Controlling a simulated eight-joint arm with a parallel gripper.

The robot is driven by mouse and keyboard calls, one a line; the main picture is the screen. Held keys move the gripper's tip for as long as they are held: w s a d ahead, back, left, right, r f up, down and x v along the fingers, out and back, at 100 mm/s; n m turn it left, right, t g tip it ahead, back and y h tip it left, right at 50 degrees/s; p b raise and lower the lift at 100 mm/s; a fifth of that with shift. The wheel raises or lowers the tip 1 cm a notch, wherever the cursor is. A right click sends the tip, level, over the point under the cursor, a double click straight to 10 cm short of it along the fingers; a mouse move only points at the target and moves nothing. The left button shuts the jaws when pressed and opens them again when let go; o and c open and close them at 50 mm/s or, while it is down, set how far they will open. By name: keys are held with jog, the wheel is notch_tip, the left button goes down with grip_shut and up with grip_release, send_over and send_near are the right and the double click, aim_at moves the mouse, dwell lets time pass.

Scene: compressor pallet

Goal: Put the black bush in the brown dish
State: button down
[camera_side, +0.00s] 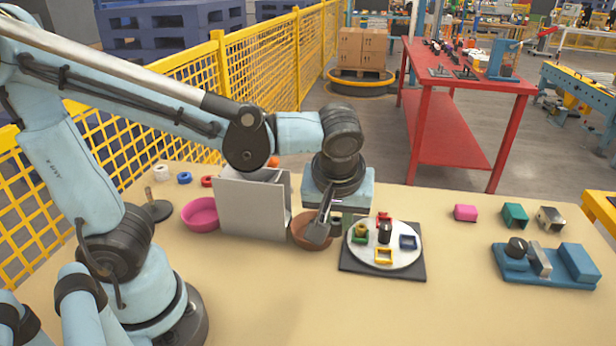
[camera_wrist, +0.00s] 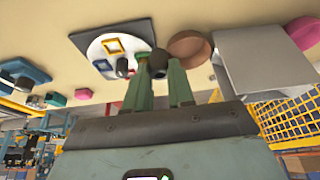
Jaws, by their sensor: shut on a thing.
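My gripper (camera_side: 326,230) points down over the brown dish (camera_side: 311,243) in the side view and partly hides it. In the wrist view my gripper (camera_wrist: 162,75) is shut on the black bush (camera_wrist: 158,63), a dark round piece at the fingertips. The brown dish also shows in the wrist view (camera_wrist: 188,48), close beside the bush. In the side view the bush is hard to tell from the dark fingers. How high it is above the dish is unclear.
A white disc (camera_side: 374,258) on a dark plate, right of the dish, bears coloured pieces and an upright black post (camera_side: 385,233). A grey box (camera_side: 253,207) stands just left, then a pink dish (camera_side: 201,214). A blue fixture (camera_side: 545,266) lies right. The front table is clear.

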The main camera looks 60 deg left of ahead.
jog(key=shift+n, duration=0.4)
jog(key=w+a+f, duration=0.1)
jog(key=a+f, duration=0.1)
jog(key=a, duration=0.1)
jog(key=w+a+f, duration=0.1)
jog(key=a+f, duration=0.2)
jog(key=a, duration=0.1)
jog(key=w+a+f, duration=0.1)
jog(key=a+f, duration=0.1)
jog(key=a, duration=0.2)
jog(key=shift+w+a+f, duration=0.15)
jog(key=shift+w+a, duration=0.05)
jog(key=shift+w, duration=0.1)
jog(key=shift+f, duration=1.95)
jog(key=shift+f, duration=0.1)
jog(key=c, duration=1)
grip_release()
